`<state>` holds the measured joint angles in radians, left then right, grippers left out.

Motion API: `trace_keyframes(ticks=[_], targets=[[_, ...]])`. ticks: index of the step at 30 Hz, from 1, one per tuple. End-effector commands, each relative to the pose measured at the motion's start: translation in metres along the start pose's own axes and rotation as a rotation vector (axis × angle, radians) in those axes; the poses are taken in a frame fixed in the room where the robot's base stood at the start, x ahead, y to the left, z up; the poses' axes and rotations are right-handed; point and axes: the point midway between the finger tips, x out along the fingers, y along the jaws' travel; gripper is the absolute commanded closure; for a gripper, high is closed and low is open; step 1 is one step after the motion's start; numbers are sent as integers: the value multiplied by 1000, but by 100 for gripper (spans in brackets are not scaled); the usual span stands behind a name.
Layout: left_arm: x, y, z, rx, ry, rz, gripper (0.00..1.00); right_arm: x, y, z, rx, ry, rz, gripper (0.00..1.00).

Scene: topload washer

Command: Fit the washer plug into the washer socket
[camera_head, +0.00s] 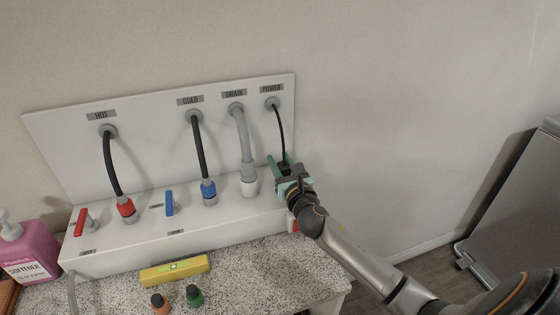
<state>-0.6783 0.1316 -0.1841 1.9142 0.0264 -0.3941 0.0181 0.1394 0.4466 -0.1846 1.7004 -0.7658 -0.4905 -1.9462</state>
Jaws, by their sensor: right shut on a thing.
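The washer plug (284,168) is a small black plug on the end of the black cord (281,125) hanging from the POWER outlet ring (272,103) on the white back panel. My right gripper (283,164) comes in from the lower right, its green fingers shut on the plug near the right end of the white ledge. The washer socket is not clearly visible; my gripper covers that end of the ledge, so I cannot tell whether the plug touches it. A red part (293,224) shows beside my wrist at the ledge's right end. My left gripper is not in view.
HOT (112,165), COLD (199,150) and DRAIN (243,140) hoses stand left of the plug. Red (80,222) and blue (169,203) valve handles, a yellow level (175,270), two small bottles and a pink softener bottle (32,252) are further left. The wall at right is clear.

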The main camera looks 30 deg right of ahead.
Motion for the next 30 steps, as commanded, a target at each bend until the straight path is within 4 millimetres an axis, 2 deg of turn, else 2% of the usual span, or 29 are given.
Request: trace_keyframes(ticks=[14,15,23,30], targets=[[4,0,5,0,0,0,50,0,0,-9,-1,2,0,100],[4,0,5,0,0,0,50,0,0,-9,0,2,0,59],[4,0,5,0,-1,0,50,0,0,-8,0,1,0,29],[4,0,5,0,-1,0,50,0,0,-8,-1,1,0,28]])
